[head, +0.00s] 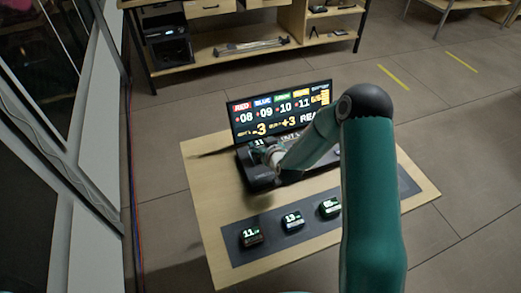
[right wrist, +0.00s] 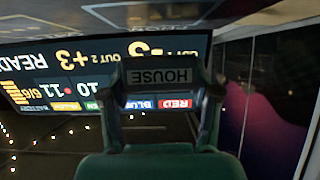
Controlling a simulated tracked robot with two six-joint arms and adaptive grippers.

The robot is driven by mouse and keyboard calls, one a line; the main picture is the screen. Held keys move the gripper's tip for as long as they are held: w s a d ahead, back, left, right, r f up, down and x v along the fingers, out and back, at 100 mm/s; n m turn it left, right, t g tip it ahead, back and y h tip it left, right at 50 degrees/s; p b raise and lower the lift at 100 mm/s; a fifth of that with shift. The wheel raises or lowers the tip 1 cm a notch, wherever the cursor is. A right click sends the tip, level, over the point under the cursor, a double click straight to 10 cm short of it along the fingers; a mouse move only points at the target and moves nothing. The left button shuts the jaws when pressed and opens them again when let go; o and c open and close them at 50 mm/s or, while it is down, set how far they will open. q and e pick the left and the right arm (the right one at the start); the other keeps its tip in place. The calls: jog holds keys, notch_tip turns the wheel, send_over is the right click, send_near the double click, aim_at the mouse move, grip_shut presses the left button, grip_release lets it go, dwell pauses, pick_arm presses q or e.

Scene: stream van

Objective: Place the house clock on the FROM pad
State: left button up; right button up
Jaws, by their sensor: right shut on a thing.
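The house clock (right wrist: 158,76) is a dark block with a HOUSE label, upside down in the right wrist view. My right gripper (right wrist: 162,92) is shut on it, with one finger at each side. In the head view my right gripper (head: 269,153) is over a black platform (head: 258,181) in front of the display board. A lit clock face reading 11 (head: 258,142) shows beside the fingers. I cannot tell whether the held clock touches the platform. No FROM pad label is readable; the arm and gripper cover part of that area. My left gripper is not in view.
The lit display board (head: 282,112) stands upright just behind the gripper. Several small clocks, including one reading 11 (head: 251,236) and one reading 13 (head: 292,220), stand on a grey mat (head: 240,260) at the front of the wooden table (head: 200,180). The table's left side is clear.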

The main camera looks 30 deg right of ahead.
notch_tip(320, 180, down, 3)
dwell(0.3)
jog(key=shift+f, duration=0.15)
jog(key=o, duration=1.2)
jog(key=shift+s+r, duration=0.1)
jog(key=shift+r, duration=0.1)
jog(key=b+v, duration=0.2)
jog(key=v, duration=1)
jog(key=shift+f, duration=0.1)
